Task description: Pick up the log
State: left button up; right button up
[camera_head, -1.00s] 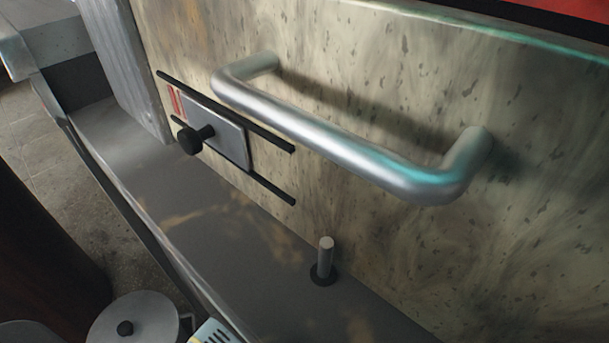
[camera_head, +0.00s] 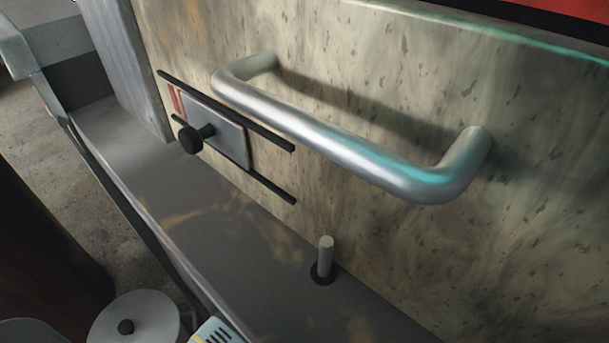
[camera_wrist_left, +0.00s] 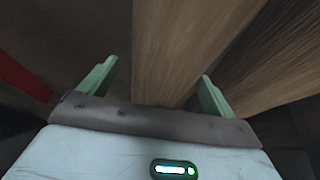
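A brown wooden piece with straight grain, seemingly the log (camera_wrist_left: 180,45), runs down the middle of the left wrist view between my fingers. My left gripper (camera_wrist_left: 155,88) has two pale green fingers spread apart. A gap shows between the left finger and the wood. The right finger is close to the wood's right side; I cannot tell if they touch. The far end of the wood is out of view. The log cannot be made out in the head view. My right gripper is in neither view.
More brown wood (camera_wrist_left: 275,65) stands at right in the left wrist view. In the head view, a stained panel carries a metal handle (camera_head: 340,150) and a sliding vent with a black knob (camera_head: 191,140). Below runs a grey ledge (camera_head: 190,215) with a short peg (camera_head: 325,258).

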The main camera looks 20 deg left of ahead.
pick_arm(q)
jog(key=c, duration=1.5)
jog(key=shift+w, duration=0.1)
jog(key=shift+c, duration=0.8)
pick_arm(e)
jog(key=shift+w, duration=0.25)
pick_arm(q)
jog(key=shift+r, duration=0.15)
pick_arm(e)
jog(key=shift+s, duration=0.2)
